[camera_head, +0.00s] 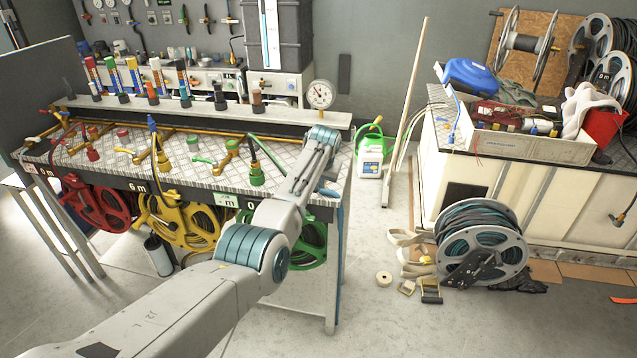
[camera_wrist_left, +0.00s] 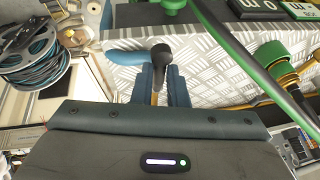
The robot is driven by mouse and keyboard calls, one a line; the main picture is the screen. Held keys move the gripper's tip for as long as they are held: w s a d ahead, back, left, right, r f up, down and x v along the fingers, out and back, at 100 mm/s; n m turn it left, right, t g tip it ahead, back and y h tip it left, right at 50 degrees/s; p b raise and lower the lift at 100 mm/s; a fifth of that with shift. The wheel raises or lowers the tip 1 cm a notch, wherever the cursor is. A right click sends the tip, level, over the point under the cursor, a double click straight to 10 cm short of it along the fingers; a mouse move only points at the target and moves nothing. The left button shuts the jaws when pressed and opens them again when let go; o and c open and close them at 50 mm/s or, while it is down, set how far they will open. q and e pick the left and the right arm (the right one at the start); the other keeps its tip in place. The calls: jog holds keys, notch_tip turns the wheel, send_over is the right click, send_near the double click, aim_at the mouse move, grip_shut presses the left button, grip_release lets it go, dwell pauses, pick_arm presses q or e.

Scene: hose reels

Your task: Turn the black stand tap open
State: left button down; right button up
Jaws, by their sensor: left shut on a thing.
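The black tap (camera_wrist_left: 161,52) shows in the left wrist view, standing over the patterned metal bench top. Its black upper part lies between the two blue fingers of my left gripper (camera_wrist_left: 161,78), which is shut on it. A blue curved piece (camera_wrist_left: 127,58) lies beside the tap at the bench edge; whether it is joined to the tap I cannot tell. In the head view my left arm reaches over the right end of the bench (camera_head: 205,180), and the tap is hidden behind it. My right gripper is not in view.
A green hose (camera_wrist_left: 238,55) and its brass-and-green fitting (camera_wrist_left: 277,62) are close to the gripper. Red (camera_head: 97,203), yellow (camera_head: 185,222) and green reels hang below. The floor to the right holds a large hose reel (camera_head: 482,243).

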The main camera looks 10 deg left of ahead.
pick_arm(q)
jog(key=shift+s+f+n, duration=0.25)
jog(key=shift+f+n, duration=0.05)
jog(key=shift+f, duration=0.2)
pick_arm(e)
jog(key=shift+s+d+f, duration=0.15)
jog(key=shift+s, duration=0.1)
pick_arm(q)
jog(key=shift+d, duration=0.1)
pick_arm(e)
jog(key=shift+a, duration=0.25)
pick_arm(q)
jog(key=c, duration=1.4)
grip_release()
jog(key=shift+r, duration=0.1)
jog(key=shift+c, duration=0.2)
jog(key=shift+r, duration=0.2)
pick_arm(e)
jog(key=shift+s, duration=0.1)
